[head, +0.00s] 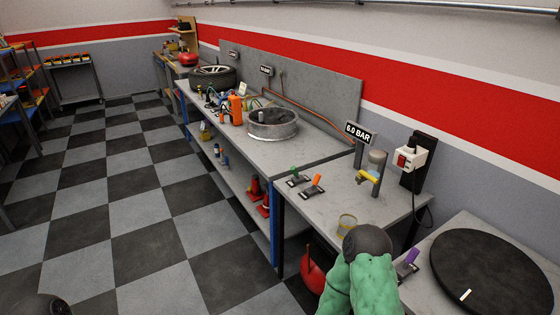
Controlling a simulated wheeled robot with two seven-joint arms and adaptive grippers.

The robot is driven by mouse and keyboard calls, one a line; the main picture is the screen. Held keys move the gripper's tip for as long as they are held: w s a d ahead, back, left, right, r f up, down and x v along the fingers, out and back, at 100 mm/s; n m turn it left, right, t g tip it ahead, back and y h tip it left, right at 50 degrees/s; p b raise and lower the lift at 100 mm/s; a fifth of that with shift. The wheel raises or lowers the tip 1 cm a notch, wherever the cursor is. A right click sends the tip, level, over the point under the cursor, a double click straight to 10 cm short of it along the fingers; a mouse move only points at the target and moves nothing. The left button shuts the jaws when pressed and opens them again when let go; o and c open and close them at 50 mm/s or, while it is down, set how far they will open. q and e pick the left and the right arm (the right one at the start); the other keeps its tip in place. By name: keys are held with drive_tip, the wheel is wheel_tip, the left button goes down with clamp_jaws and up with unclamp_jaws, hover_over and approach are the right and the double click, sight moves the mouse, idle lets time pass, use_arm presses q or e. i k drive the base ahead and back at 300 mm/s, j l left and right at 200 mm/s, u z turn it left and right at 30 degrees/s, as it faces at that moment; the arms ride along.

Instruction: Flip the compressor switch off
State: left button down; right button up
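A white box with a red switch (402,161) is mounted on a dark upright post (414,175) at the back right of the near bench. I cannot tell which way the switch is set. A black cable runs down from the post. A sign reading "6.0 BAR" (360,132) stands left of the box, above a grey cylindrical fitting with a yellow handle (368,177). A red rounded tank (313,277) shows partly under the bench, perhaps the compressor.
A black disc (492,272) lies at right near a purple-handled tool (410,257). A green padded shape blocks the front. The checkered floor (140,215) is clear.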

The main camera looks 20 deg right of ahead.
sight(293, 170)
drive_tip(key=i+l+z, duration=0.1)
drive_tip(key=i+z, duration=0.7)
drive_tip(key=i+j+z, duration=0.2)
drive_tip(key=i+z, duration=0.25)
